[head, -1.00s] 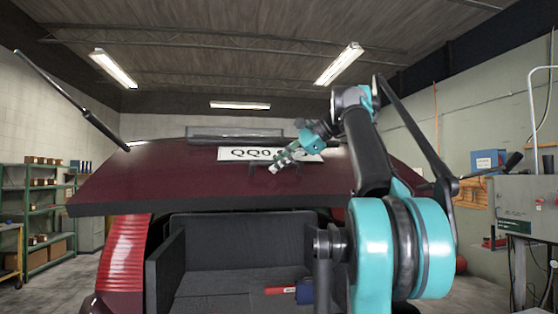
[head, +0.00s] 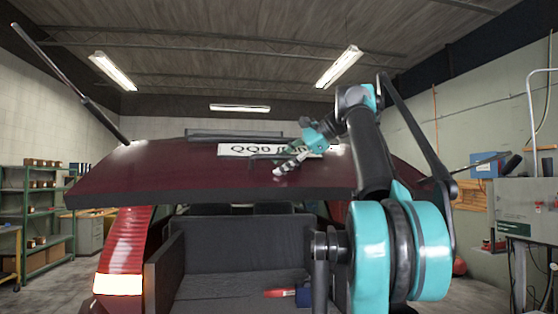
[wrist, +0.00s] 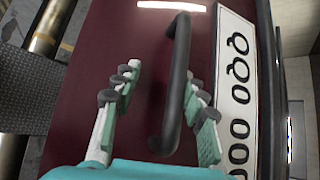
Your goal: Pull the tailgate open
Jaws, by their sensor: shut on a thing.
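The dark red tailgate (head: 140,171) is raised and tilted above the open boot in the head view. It also fills the middle of the wrist view (wrist: 100,45). Its black bar handle (wrist: 175,90) runs beside the white number plate (wrist: 232,90). My gripper (head: 284,170) is at the tailgate's outer face, by the plate. In the wrist view my gripper (wrist: 160,75) has its fingers on either side of the handle and is shut on it. Some gap shows between the left finger and the bar, so the exact contact is unclear.
The boot (head: 235,245) is open below, with a red and blue object (head: 290,293) on its floor. Green shelves (head: 40,215) stand at the left wall. A grey cabinet (head: 525,210) stands at the right.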

